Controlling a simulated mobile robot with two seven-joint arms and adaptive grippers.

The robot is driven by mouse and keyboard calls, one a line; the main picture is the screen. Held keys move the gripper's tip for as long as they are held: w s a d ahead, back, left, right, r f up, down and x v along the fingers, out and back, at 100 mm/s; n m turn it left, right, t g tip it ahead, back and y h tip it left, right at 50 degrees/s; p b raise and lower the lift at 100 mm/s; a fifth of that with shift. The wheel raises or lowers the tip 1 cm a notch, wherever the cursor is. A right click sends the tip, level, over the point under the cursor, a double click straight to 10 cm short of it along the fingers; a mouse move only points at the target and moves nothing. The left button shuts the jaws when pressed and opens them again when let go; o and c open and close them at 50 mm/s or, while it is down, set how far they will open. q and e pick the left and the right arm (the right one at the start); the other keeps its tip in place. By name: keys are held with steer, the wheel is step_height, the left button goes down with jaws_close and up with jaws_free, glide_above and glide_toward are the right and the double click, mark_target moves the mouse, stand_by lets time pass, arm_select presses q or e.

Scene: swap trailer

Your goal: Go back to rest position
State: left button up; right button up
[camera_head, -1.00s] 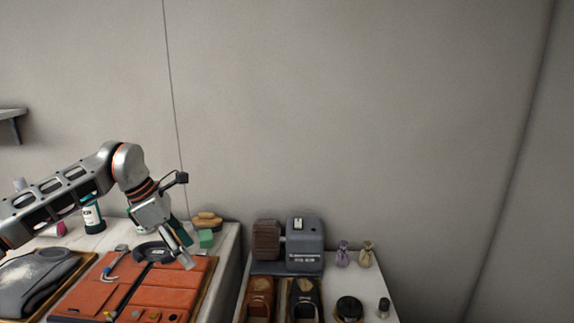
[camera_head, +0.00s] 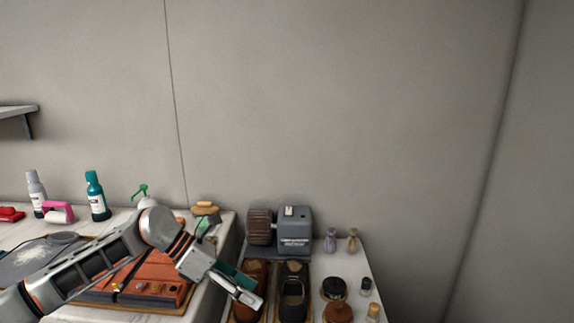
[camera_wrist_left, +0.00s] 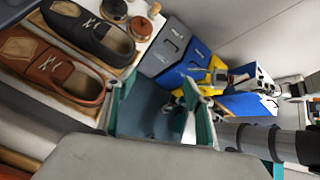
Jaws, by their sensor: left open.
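My left gripper (camera_head: 252,290) reaches in from the left and hangs low over the gap between the two tables, in front of the brown shoe. In the left wrist view its two teal fingers (camera_wrist_left: 155,92) stand wide apart with nothing between them. Part of the brown shoe (camera_head: 250,284) is hidden behind the gripper in the head view.
The right table holds a grey machine (camera_head: 294,230), a dark shoe (camera_head: 293,292), small pouches (camera_head: 331,240) and round tins (camera_head: 334,287). The left table holds an orange leather case (camera_head: 150,277), bottles (camera_head: 97,196) and a brush (camera_head: 205,209). Blue crates (camera_wrist_left: 190,72) show in the wrist view.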

arm_select(q)
steer(key=s+d+n+t+h, duration=0.2)
steer(key=s+d+n+h, duration=0.55)
steer(key=d, duration=0.35)
steer(key=s+a+f+n+t+y, duration=0.1)
steer(key=a+f+n+t+y, duration=0.45)
steer(key=n, duration=0.85)
steer(key=a+f+n+t+y, duration=0.3)
steer(key=a+f+n+t, duration=0.5)
steer(key=n, duration=0.5)
steer(key=s+a+f+n+g+y, duration=0.2)
steer(key=s+a+f+n+y, duration=0.1)
steer(key=s+f, duration=0.5)
steer(key=s+a+f+n+g+y, duration=0.2)
steer(key=s+a+f+n+y, duration=0.1)
steer(key=s+a+f+n, duration=0.2)
steer(key=s+f+n, duration=0.2)
steer(key=s+f, duration=0.1)
steer(key=f, duration=0.1)
steer(key=shift+a+g, duration=0.35)
steer(key=shift+a, duration=0.05)
steer(key=shift+s, duration=0.1)
